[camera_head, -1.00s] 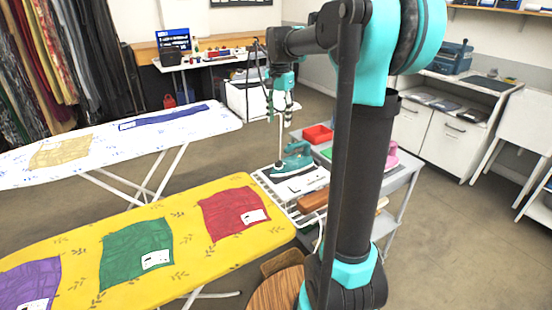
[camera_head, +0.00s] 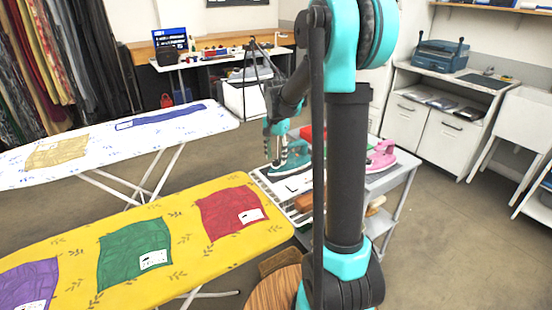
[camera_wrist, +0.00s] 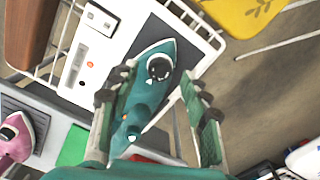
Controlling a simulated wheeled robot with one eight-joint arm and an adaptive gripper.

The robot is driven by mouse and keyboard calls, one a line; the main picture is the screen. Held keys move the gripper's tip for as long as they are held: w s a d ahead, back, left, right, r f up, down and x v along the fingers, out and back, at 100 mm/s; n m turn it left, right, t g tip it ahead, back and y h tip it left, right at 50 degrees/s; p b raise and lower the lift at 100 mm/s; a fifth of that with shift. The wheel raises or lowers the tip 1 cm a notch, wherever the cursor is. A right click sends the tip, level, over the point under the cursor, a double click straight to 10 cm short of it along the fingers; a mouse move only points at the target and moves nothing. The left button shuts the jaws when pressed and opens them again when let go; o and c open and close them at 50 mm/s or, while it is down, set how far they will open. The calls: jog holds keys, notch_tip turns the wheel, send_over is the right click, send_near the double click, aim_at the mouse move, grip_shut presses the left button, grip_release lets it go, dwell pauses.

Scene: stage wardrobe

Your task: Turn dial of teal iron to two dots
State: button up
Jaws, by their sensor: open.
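The teal iron (camera_head: 297,157) rests on a white-and-dark stand on the grey cart; in the wrist view the iron (camera_wrist: 146,92) lies between my fingers. Its round black dial (camera_wrist: 159,68) with a pale ring faces the camera, near the fingertip line. I cannot read its dots or setting. My gripper (camera_wrist: 158,74) is open, one finger on each side of the iron, with no clear contact visible. In the head view my gripper (camera_head: 278,150) is over the left part of the iron and partly hides it.
A pink iron (camera_head: 381,154) stands on the cart (camera_head: 400,172), right of my arm. A wooden-handled item (camera_wrist: 30,32) lies in a white wire rack beside the teal iron. The yellow ironing board (camera_head: 185,207) is close at the left.

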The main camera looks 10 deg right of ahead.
jog(key=shift+f, duration=0.6)
grip_shut()
jog(key=m, duration=0.3)
jog(key=shift+m, duration=2.3)
